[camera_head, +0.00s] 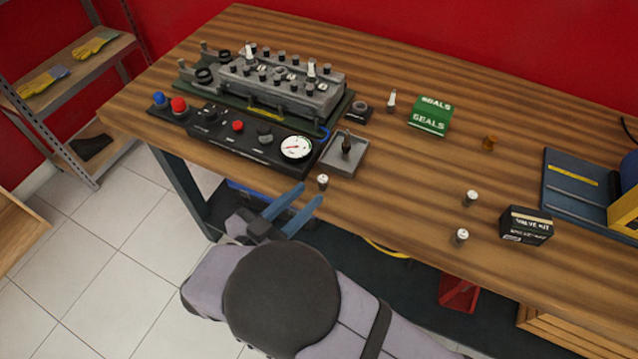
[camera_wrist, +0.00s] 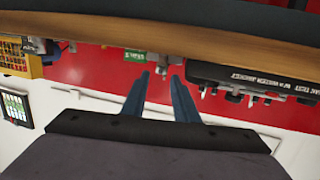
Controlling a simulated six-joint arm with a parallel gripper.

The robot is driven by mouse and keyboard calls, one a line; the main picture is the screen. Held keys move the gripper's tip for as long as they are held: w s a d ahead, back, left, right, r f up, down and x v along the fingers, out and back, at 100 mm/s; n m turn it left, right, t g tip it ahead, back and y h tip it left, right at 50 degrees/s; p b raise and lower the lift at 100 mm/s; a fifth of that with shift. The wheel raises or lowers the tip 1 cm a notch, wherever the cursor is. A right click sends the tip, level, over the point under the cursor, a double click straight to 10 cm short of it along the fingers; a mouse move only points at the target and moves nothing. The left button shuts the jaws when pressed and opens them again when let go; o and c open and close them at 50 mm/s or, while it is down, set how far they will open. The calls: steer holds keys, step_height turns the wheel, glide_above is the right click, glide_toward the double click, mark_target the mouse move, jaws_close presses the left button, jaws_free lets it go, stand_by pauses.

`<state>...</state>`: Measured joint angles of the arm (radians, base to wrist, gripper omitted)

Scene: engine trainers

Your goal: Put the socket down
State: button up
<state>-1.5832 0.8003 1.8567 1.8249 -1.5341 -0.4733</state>
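My gripper (camera_head: 311,193) has two blue fingers spread apart, just off the table's front edge.
An engine head (camera_head: 285,85) and a control panel with a gauge (camera_head: 296,148) stand at the left. Behind are a green seals box (camera_head: 430,116) and a brass piece (camera_head: 489,142). A black box (camera_head: 526,226) and two small cylinders (camera_head: 471,197) stand right. The middle is mostly clear.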

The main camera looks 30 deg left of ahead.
steer(key=shift+w, duration=0.15)
step_height(320, 180, up, 9)
steer(key=y, duration=0.3)
glide_above(322, 184)
steer(key=s+d, duration=0.2)
steer(key=d, duration=0.2)
steer(key=f+n+y, duration=0.1)
steer(key=s+f+n+g, duration=0.1)
steer(key=f+n, duration=0.1)
steer(key=f+n+y, duration=0.1)
steer(key=shift+s+a+f+y, duration=0.2)
steer(key=shift+s+y, duration=0.1)
steer(key=shift+s, duration=0.05)
steer(key=shift+w+a+f+n+g+y+b, duration=0.15)
steer(key=shift+w+a+f+n+g+y, duration=0.15)
steer(key=shift+w+a+f, duration=0.6)
steer(key=shift+w+a+f+n+g+y+b, duration=0.2)
steer(key=shift+w+a+f+g, duration=0.4)
steer(key=shift+f, duration=0.6)
steer(key=shift+w+a+f+n+g+y+b, duration=0.1)
steer(key=shift+w+a+f+n+g+y, duration=0.25)
steer(key=shift+w+f, duration=0.65)
steer(key=shift+s+a+t, duration=0.1)
steer(key=shift+t, duration=0.15)
steer(key=shift+c, duration=0.4)
